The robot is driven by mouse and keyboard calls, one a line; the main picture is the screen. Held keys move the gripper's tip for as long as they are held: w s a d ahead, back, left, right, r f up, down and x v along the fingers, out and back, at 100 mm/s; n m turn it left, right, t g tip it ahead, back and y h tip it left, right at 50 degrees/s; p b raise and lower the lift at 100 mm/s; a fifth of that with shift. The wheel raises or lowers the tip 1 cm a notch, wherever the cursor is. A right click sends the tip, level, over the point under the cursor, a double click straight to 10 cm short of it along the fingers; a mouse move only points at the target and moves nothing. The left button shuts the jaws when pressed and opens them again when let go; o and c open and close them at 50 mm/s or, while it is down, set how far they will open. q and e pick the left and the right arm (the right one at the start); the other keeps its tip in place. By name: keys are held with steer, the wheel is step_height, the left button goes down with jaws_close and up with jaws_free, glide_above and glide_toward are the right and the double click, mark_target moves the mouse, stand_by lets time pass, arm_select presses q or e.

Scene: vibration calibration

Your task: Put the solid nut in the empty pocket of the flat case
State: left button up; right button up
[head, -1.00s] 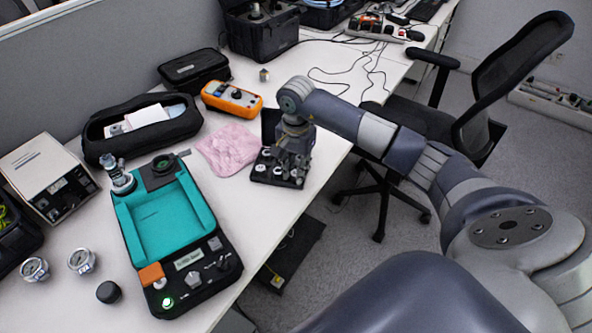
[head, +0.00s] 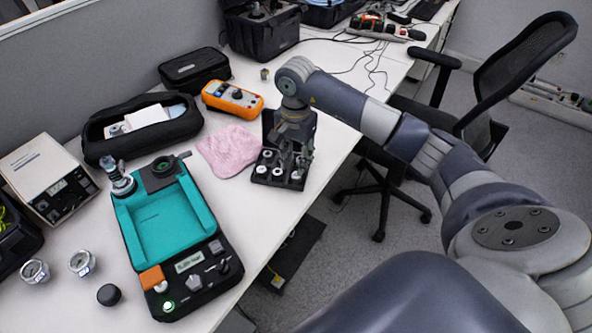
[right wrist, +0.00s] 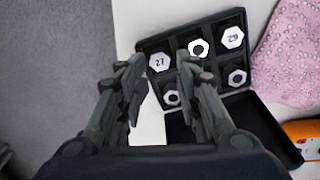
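The flat case (right wrist: 218,96) lies open on the table, and it also shows in the head view (head: 277,182). Plain white hex nuts marked with numbers, one reading 27 (right wrist: 159,63) and one at the far corner (right wrist: 232,37), sit in its outer row. A nut with a dark hole (right wrist: 198,47) sits between them. Two more holed nuts (right wrist: 237,77) (right wrist: 171,97) are in the row by the lid. The middle pocket there looks dark and is partly covered by a finger. My right gripper (right wrist: 160,60) is open above the case, its fingers apart either side of the 27 nut. My left gripper is out of view.
A pink cloth (head: 229,150) lies left of the case and an orange multimeter (head: 232,98) behind it. A large teal-lined case (head: 165,225) is further left. The table edge and floor are close on the right, with an office chair (head: 480,110) beyond.

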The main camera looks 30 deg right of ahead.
mark_target(296, 175)
step_height(296, 175, up, 8)
steer(key=shift+f, duration=0.2)
